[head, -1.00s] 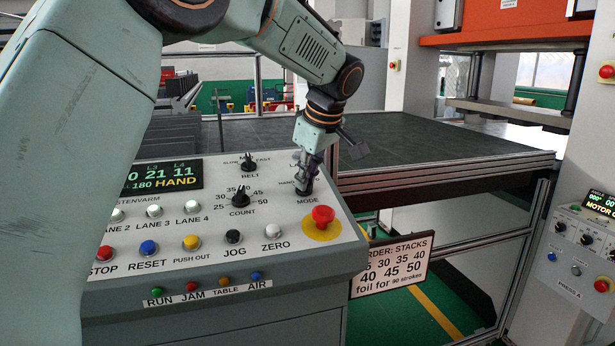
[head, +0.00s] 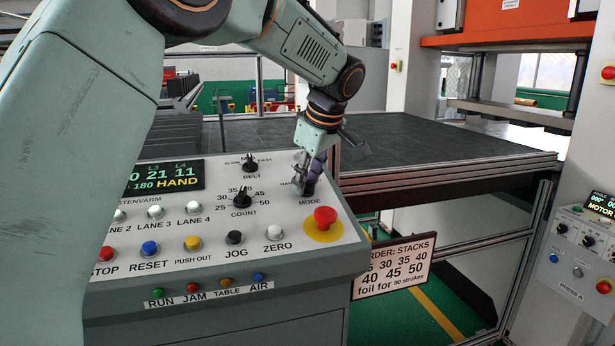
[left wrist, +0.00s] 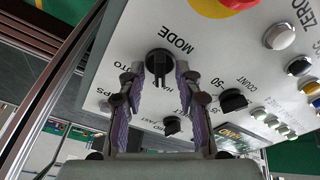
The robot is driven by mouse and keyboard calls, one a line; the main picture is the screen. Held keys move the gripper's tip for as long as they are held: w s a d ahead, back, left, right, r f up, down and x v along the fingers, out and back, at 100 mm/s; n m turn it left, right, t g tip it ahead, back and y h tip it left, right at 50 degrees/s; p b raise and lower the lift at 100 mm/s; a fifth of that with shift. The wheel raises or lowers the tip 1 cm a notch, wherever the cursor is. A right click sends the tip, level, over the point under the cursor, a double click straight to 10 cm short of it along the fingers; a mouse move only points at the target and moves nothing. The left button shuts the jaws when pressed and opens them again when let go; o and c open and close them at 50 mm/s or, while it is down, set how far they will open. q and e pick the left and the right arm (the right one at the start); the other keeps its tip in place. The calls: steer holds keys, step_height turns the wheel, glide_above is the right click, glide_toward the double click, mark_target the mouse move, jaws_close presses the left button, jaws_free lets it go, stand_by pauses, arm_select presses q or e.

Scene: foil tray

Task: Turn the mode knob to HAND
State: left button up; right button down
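The mode knob (left wrist: 158,62) is a black round knob with a raised bar, beside the word MODE on the sloped control panel (head: 285,215). In the left wrist view its bar points down the picture, between my fingers. My left gripper (left wrist: 160,70) is open, with purple-padded fingertips on either side of the knob and gaps between. The panel display (head: 160,177) reads HAND in yellow. My right gripper is not in view.
A red emergency button (head: 325,216) on a yellow disc stands close in front of the mode knob. The count knob (head: 242,196) and belt knob (head: 250,165) are to its left. Several push buttons line the panel's front. A dark table (head: 430,145) lies behind.

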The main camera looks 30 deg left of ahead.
arm_select(q)
steer(key=shift+d, duration=0.1)
steer(key=shift+d+r, duration=0.15)
steer(key=shift+r, duration=0.1)
steer(key=v, duration=1.1)
steer(key=shift+r, duration=0.15)
steer(key=shift+s+d, duration=0.1)
steer(key=shift+s, duration=0.1)
